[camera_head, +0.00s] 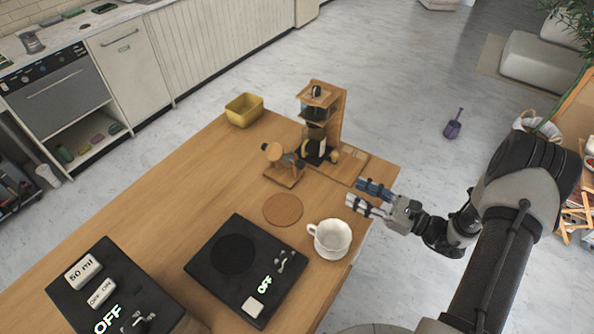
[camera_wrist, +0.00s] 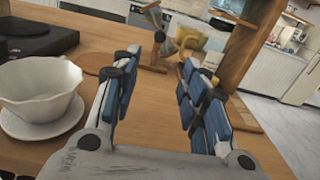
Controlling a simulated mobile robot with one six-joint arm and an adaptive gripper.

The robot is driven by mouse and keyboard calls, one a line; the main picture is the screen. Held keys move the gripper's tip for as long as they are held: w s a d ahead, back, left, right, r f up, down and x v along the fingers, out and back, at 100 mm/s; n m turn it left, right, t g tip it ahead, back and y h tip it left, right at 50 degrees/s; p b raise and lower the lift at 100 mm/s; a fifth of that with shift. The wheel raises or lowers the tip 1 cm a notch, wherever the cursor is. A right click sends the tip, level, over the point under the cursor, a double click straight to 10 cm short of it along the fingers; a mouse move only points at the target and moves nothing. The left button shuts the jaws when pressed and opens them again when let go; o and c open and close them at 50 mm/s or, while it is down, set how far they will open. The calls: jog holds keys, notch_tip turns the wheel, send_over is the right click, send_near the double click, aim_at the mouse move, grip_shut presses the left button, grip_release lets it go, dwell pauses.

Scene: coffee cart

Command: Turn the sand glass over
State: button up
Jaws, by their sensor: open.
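The sand glass (camera_head: 287,159) is on its wooden stand (camera_head: 283,177) near the back of the wooden table. It looks tilted, with one round wooden end up to the left. In the wrist view the sand glass (camera_wrist: 167,42) is small, beyond the fingertips and roughly between them. I cannot tell where its sand lies. My gripper (camera_head: 360,194) is open and empty over the table's right edge, its fingers pointing left. It is to the right of the sand glass and apart from it. Both fingers of my gripper (camera_wrist: 156,68) show in the wrist view.
A wooden coffee dripper tower (camera_head: 337,120) stands just behind the sand glass, with a yellow bin (camera_head: 244,109) at its left. A round cork mat (camera_head: 283,209), a white cup (camera_head: 331,239) and a black scale (camera_head: 221,284) lie nearer. The tabletop left of the stand is clear.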

aim_at(304, 166)
jog(key=shift+w+a, duration=0.25)
jog(key=shift+a, duration=0.15)
jog(key=b+x, duration=0.2)
jog(key=x, duration=1.4)
jog(key=shift+w+a+b, duration=0.1)
jog(key=shift+w+b, duration=0.05)
jog(key=shift+b, duration=0.2)
jog(key=shift+r, duration=0.1)
grip_shut()
